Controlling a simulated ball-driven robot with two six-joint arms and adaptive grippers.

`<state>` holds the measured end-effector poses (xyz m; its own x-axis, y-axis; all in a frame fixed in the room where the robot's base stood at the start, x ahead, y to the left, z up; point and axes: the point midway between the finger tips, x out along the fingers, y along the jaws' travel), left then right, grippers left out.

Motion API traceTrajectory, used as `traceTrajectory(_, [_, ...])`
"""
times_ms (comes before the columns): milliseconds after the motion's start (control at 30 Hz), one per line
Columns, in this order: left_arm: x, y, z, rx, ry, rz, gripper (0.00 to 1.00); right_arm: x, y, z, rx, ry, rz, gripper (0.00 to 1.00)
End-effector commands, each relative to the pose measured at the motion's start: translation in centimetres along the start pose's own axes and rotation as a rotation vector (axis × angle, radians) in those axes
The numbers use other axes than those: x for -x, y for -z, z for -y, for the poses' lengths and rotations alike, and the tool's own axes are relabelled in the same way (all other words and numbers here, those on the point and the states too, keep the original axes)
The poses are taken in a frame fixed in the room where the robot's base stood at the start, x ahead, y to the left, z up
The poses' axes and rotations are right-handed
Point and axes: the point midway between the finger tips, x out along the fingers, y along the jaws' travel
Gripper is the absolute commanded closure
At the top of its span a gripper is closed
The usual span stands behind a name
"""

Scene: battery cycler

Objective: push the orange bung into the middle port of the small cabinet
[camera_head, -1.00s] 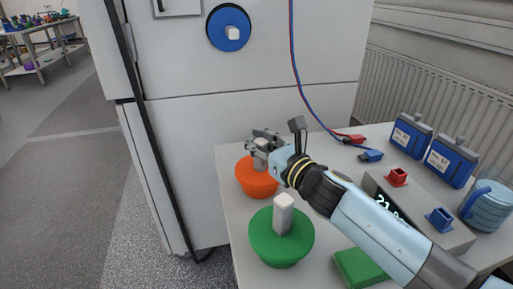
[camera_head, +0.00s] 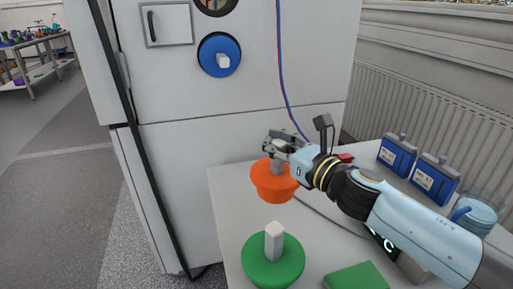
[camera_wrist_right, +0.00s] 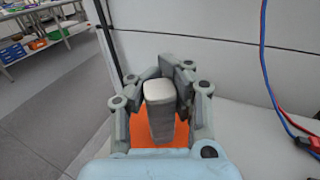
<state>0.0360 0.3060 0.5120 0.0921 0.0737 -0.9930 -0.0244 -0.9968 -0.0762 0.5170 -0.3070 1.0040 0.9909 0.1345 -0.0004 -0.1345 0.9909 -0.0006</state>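The orange bung (camera_head: 274,182) hangs in my right gripper (camera_head: 279,150), a little above the table in the head view. In the right wrist view the gripper (camera_wrist_right: 160,100) is shut around the bung's grey handle (camera_wrist_right: 160,103), with the orange body (camera_wrist_right: 150,134) below it. The small cabinet (camera_head: 200,120) is white and stands behind the table. A round port (camera_head: 215,3) with a dark inside is cut off by the top edge of the head view. Below it, a blue bung (camera_head: 219,55) with a white handle sits in another port. My left gripper is not in view.
A green bung (camera_head: 272,262) stands on the table (camera_head: 232,200) in front. Two blue battery packs (camera_head: 397,153) and a blue jug (camera_head: 476,213) stand at the right. A red and blue cable (camera_head: 281,70) hangs down the cabinet front. A small hatch (camera_head: 168,25) is at upper left.

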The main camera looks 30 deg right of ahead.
Motion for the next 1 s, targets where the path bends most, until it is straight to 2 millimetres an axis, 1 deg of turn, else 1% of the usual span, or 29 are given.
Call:
traceTrajectory(33, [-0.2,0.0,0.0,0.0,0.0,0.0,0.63,0.8,-0.6,0.6,0.008,-0.005,0.0,1.0])
traceTrajectory(200, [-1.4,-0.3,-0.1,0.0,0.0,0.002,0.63,3.0,-2.1,2.3,0.005,-0.007,0.0,1.0])
traceTrajectory(300, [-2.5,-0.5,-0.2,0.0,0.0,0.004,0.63,3.6,-2.4,3.1,0.007,-0.002,0.0,1.0])
traceTrajectory(500, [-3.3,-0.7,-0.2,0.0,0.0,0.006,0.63,4.3,-3.3,3.6,0.002,-0.002,0.001,1.0])
traceTrajectory(667, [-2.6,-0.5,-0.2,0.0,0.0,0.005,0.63,4.5,-4.5,3.7,0.0,-0.003,0.002,1.0])
traceTrajectory(1000, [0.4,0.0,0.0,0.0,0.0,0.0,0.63,4.5,-7.3,3.7,-0.001,-0.002,0.003,1.0])
